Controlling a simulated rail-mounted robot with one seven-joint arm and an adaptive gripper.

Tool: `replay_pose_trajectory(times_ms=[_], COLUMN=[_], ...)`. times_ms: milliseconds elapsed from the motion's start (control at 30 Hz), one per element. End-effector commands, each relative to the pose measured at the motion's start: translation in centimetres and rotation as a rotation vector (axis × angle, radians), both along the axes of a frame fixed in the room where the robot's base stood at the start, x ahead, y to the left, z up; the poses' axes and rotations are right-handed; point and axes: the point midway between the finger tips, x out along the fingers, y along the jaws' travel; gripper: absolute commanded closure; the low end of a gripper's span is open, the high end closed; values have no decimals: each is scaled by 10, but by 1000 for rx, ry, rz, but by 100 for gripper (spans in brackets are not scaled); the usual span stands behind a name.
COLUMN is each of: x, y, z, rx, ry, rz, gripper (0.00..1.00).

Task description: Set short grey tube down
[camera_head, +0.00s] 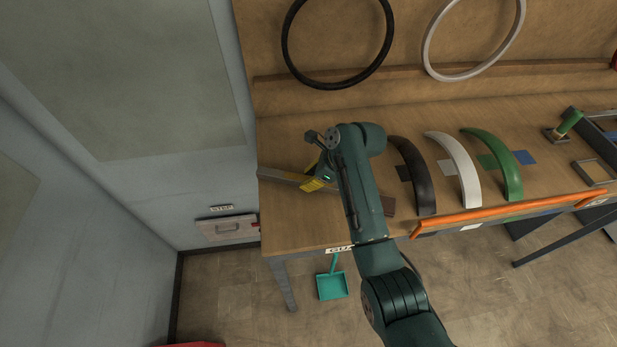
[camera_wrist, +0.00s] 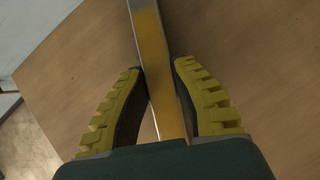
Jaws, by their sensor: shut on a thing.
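The short grey tube (camera_head: 280,178) is a straight bar at the left end of the wooden workbench. My gripper (camera_head: 316,182), with yellow ridged fingers, is shut on it. In the wrist view the tube (camera_wrist: 150,40) runs between the two fingers of my gripper (camera_wrist: 162,85), with a yellowish sheen on its face. The tube is very close to the bench top; I cannot tell whether it touches. My arm hides part of the tube in the head view.
Black (camera_head: 418,175), white (camera_head: 459,168) and green (camera_head: 499,162) curved fenders stand to the right of my arm. An orange bar (camera_head: 500,215) runs along the front edge. Two rings, black (camera_head: 290,60) and white (camera_head: 428,58), are at the back. The bench's back left (camera_head: 285,135) is clear.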

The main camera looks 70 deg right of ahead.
Motion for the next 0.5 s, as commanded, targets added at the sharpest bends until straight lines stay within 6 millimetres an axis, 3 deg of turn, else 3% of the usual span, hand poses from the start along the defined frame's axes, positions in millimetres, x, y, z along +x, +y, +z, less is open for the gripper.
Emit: replay_pose_trajectory(times_ms=[133, 167, 267, 500], x=[0, 0, 0, 0], y=[0, -1, 0, 0], z=[-2, -1, -1, -4], rx=[-2, -2, -2, 2], ry=[-1, -2, -1, 2], rz=[0, 1, 0, 0], gripper=[100, 68, 50, 50])
